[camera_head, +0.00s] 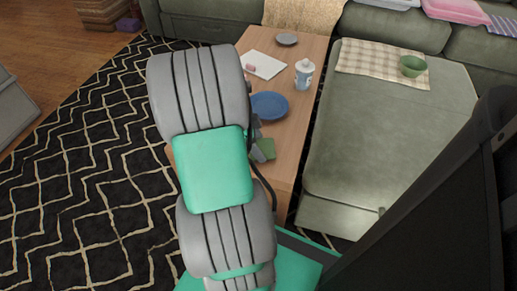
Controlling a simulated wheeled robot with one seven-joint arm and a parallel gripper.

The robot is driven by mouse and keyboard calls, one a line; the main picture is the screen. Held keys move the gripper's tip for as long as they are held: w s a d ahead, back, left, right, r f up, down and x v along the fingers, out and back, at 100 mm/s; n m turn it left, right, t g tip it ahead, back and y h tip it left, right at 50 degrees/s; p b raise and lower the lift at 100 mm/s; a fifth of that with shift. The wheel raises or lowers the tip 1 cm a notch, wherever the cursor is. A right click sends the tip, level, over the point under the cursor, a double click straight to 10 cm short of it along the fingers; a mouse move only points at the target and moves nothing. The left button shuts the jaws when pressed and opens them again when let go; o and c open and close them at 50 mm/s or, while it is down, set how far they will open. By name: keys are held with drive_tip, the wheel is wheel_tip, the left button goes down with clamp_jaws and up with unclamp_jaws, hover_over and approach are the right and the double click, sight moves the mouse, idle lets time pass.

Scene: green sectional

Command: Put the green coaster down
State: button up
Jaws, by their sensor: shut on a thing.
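The green coaster (266,147) shows as a small flat square at the near part of the wooden coffee table (284,170). My gripper (257,150) is mostly hidden behind my own grey and teal arm; only small dark parts of it show at the coaster's left edge. It is shut on the coaster. The coaster's left side is hidden, and I cannot tell whether it touches the tabletop or is held just above it.
On the table beyond the coaster are a blue plate (269,106), a white and blue bottle (304,74), a paper sheet (264,65) and a grey dish (287,39). The green sofa (385,130) borders the table's right side. Bare wood shows right of the coaster.

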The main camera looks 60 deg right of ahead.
drive_tip(key=shift+f, duration=0.2)
drive_tip(key=shift+f, duration=0.2)
drive_tip(key=o, duration=1.3)
drive_tip(key=shift+o, duration=0.2)
drive_tip(key=shift+r, duration=0.1)
